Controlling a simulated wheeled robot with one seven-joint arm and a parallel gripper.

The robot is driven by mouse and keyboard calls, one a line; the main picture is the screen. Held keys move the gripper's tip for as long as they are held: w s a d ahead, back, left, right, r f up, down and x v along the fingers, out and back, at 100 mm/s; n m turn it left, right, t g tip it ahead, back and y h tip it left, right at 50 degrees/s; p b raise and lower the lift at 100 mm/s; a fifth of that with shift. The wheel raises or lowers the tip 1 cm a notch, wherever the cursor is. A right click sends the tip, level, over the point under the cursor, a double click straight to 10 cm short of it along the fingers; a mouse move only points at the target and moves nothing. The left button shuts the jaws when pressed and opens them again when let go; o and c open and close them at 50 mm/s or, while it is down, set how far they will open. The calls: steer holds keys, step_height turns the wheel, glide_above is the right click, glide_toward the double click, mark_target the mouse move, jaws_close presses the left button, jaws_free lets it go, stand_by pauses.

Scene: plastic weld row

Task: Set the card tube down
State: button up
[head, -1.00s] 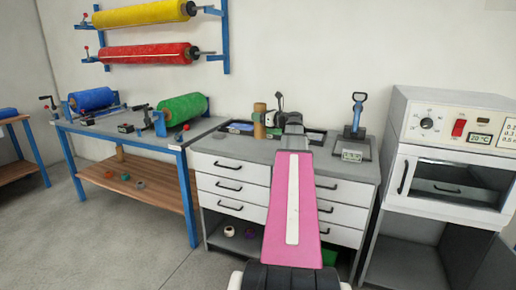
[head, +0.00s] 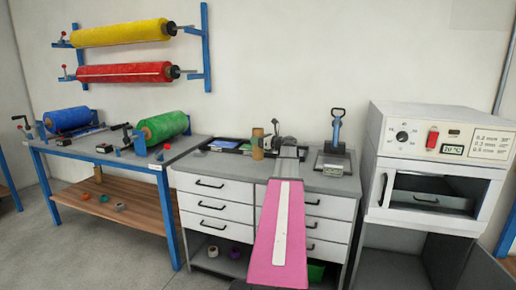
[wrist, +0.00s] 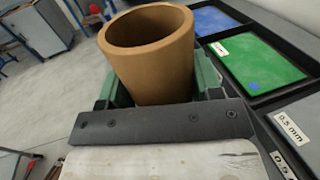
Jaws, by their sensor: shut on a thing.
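The card tube (wrist: 150,65) is a brown open-ended cylinder, filling the upper middle of the wrist view. My gripper (wrist: 157,86) is shut on it, with a green finger on each side. Its open rim faces up toward the camera. In the head view the tube (head: 258,143) looks upright at the top of the drawer cabinet, beside the black tray. My arm hides part of the area to its right. I cannot tell whether the tube's bottom touches the surface.
The black tray (wrist: 268,96) has green and blue sheets and thickness labels. A blue-handled device (head: 337,130) stands right on the cabinet top (head: 190,161). An oven (head: 440,165) is further right. A bench with blue and green rolls (head: 163,126) is left.

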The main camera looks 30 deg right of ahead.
steer(key=shift+f, duration=1.85)
steer(key=shift+f, duration=0.15)
steer(key=o, duration=0.9)
steer(key=shift+o, duration=0.2)
steer(key=v, duration=1.2)
